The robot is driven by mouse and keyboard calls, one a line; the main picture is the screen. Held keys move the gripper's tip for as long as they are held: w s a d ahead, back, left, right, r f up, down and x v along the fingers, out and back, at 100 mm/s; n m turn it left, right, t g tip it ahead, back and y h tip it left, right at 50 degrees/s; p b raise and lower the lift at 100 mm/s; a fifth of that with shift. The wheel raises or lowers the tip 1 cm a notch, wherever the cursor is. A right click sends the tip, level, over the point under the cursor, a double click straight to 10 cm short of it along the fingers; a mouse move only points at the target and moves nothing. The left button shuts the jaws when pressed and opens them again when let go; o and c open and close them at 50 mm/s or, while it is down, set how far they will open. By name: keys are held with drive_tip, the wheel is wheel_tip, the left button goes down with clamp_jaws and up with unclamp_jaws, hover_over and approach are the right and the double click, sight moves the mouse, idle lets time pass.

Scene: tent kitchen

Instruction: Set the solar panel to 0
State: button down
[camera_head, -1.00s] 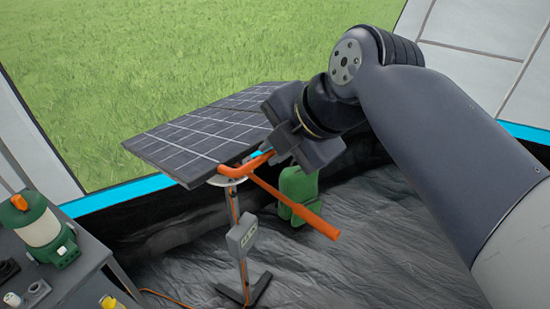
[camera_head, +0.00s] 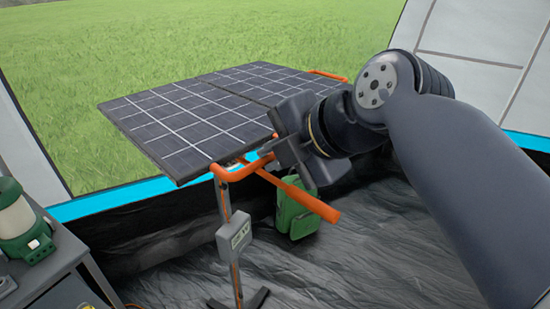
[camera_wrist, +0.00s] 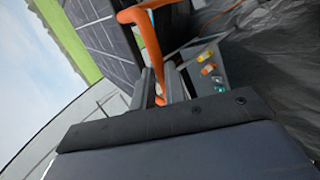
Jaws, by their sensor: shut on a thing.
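The solar panel (camera_head: 190,118) is a dark gridded board on a thin stand (camera_head: 227,215), close to level with a slight tilt. An orange tube handle (camera_head: 232,173) runs along its near edge, and a longer orange lever (camera_head: 310,203) sticks out below toward the right. My gripper (camera_head: 268,153) is at the right part of the near handle, shut on it. In the wrist view the orange handle (camera_wrist: 147,35) passes between the fingers (camera_wrist: 162,88), with the panel (camera_wrist: 105,30) beside it. A small grey box (camera_head: 234,235) hangs on the stand; its display is too small to read.
A green bag or canister (camera_head: 297,205) stands on the dark floor behind the lever. A grey table (camera_head: 55,265) with a green lantern (camera_head: 20,225) is at the left. The tent wall's blue edge (camera_head: 110,200) runs behind the stand. Floor at the right is clear.

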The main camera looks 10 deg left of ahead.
drive_tip(key=shift+d+f, duration=0.1)
drive_tip(key=shift+f, duration=0.55)
drive_tip(key=c, duration=1.5)
unclamp_jaws()
drive_tip(key=shift+o, duration=0.2)
drive_tip(key=shift+r, duration=0.2)
drive_tip(key=shift+r, duration=0.1)
